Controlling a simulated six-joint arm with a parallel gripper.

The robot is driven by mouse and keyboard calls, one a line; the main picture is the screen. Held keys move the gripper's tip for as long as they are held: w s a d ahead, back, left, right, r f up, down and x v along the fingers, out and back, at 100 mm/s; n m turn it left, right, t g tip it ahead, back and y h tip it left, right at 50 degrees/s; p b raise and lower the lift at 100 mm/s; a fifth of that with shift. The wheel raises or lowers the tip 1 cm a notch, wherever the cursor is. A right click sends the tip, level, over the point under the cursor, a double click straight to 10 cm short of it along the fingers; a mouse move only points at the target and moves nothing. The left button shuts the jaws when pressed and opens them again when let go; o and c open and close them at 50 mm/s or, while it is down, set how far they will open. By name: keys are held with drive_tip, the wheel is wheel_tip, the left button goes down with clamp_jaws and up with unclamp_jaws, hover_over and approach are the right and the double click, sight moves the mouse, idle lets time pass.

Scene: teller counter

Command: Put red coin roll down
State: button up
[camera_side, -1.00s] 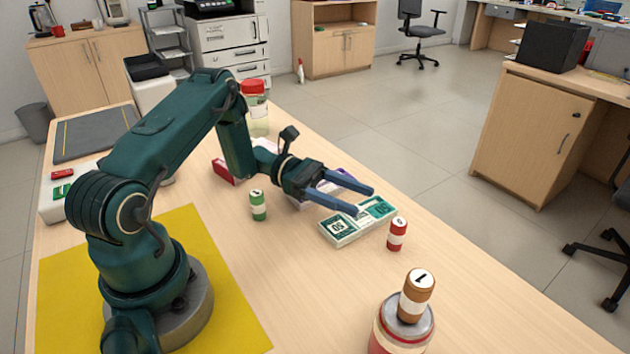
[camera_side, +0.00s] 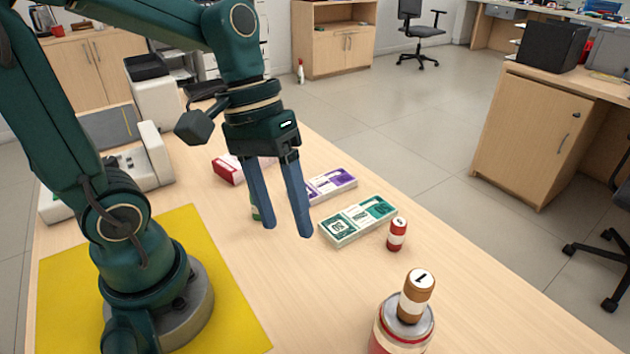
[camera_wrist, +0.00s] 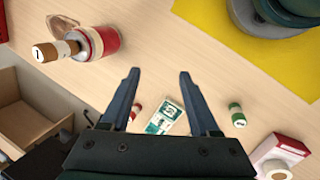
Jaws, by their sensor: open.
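The red coin roll (camera_side: 397,234) stands upright on the counter, right of the green banknote bundle (camera_side: 358,221) in the side view. In the wrist view the red coin roll (camera_wrist: 136,110) shows beside the left finger, partly hidden by it. My gripper (camera_side: 288,232) points down, open and empty, above the counter to the left of the green bundle. In the wrist view my gripper (camera_wrist: 158,75) has its fingers apart with only bare counter between their tips.
A brown coin roll (camera_side: 416,295) stands on a jar (camera_side: 402,330) at the front. A green coin roll (camera_side: 255,212) is partly behind my finger. A purple banknote bundle (camera_side: 331,185) and a red-and-white box (camera_side: 228,170) lie behind. A yellow mat (camera_side: 225,310) is under my base. The front middle counter is clear.

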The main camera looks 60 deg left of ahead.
drive_tip(key=shift+s+a+r+m+t+y, duration=0.35)
drive_tip(key=shift+a+m+t+y, duration=0.25)
drive_tip(key=shift+m+t, duration=0.2)
drive_tip(key=shift+s+a+r+m+t+y, duration=0.2)
drive_tip(key=shift+a+r+m+t+y, duration=0.25)
drive_tip(key=shift+m+t+y, duration=0.3)
drive_tip(key=shift+s+a+r+m+t+y, duration=0.3)
drive_tip(key=shift+a+m+t+y, duration=0.25)
drive_tip(key=shift+t, duration=0.4)
